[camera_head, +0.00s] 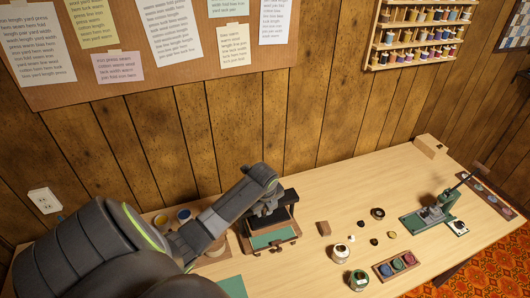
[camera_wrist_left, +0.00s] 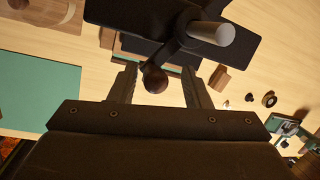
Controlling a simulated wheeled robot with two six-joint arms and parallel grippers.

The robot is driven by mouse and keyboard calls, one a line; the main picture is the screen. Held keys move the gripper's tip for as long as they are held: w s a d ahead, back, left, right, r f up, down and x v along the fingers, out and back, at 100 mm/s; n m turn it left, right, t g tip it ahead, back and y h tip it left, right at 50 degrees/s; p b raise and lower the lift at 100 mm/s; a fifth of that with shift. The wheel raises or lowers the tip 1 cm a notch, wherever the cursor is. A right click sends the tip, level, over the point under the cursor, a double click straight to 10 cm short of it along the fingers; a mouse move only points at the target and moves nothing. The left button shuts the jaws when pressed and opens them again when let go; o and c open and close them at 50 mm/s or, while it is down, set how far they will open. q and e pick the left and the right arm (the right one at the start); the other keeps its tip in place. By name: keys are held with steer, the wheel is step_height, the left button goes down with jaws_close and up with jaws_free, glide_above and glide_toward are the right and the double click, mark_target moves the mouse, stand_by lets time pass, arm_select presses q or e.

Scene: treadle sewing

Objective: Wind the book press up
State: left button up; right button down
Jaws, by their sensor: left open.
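The book press (camera_head: 289,197) stands at the left-middle of the table in the head view, with a dark top beam and a wooden base with a green pad. In the left wrist view its dark top (camera_wrist_left: 125,14) fills the upper middle. A pale cylinder (camera_wrist_left: 212,33) and a dark handle bar end near a round dark knob (camera_wrist_left: 155,80). My left gripper (camera_wrist_left: 162,85) is open, with the knob showing between its two fingers. I see no clear contact. In the head view my left gripper (camera_head: 264,208) is at the press and partly hides it. My right gripper is not in view.
Right of the press lie a small brown block (camera_head: 323,228), jars (camera_head: 340,251) and several small pieces. A tray of coloured round items (camera_head: 397,264) lies near the front. A green-based device (camera_head: 432,216) stands further right. A green mat (camera_wrist_left: 40,95) lies at left.

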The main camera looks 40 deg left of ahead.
arm_select(q)
steer(key=shift+r, duration=3.45)
